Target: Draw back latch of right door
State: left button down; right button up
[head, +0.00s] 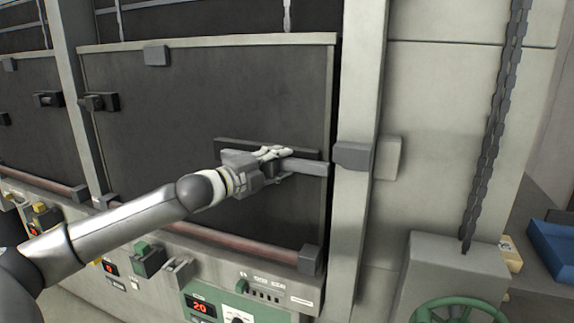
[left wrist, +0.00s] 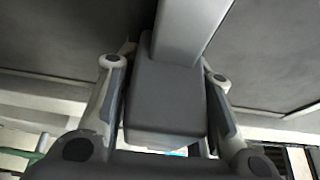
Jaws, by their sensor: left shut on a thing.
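The right door (head: 210,85) is a large dark panel in a pale frame, and it looks closed. Its latch (head: 312,168) is a grey horizontal bar at the door's right side, reaching toward the grey keeper block (head: 352,155) on the frame post. My left gripper (head: 278,160) is at the latch's left end. In the left wrist view, the fingers stand on both sides of a dark grey block, the latch handle (left wrist: 165,100), with the pale bar running away from it. The gripper is shut on this handle. My right gripper is not in view.
A reddish rail (head: 235,243) runs below the door above a control panel with a red display (head: 200,306). A chain (head: 490,130) hangs at the right above a green handwheel (head: 455,310). A blue bin (head: 553,245) sits at the far right.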

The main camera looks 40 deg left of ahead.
pick_arm(q)
jog(key=shift+a, duration=0.1)
jog(key=c, duration=1.3)
grip_release()
jog(key=o, duration=0.3)
jog(key=shift+s+a, duration=0.1)
jog(key=shift+a, duration=0.15)
jog(key=shift+o, duration=0.2)
jog(key=shift+d+r, duration=0.1)
jog(key=shift+d, duration=0.1)
jog(key=shift+r, duration=0.15)
jog(key=shift+a+r, duration=0.15)
jog(key=shift+r, duration=4.6)
jog(key=shift+s, duration=0.1)
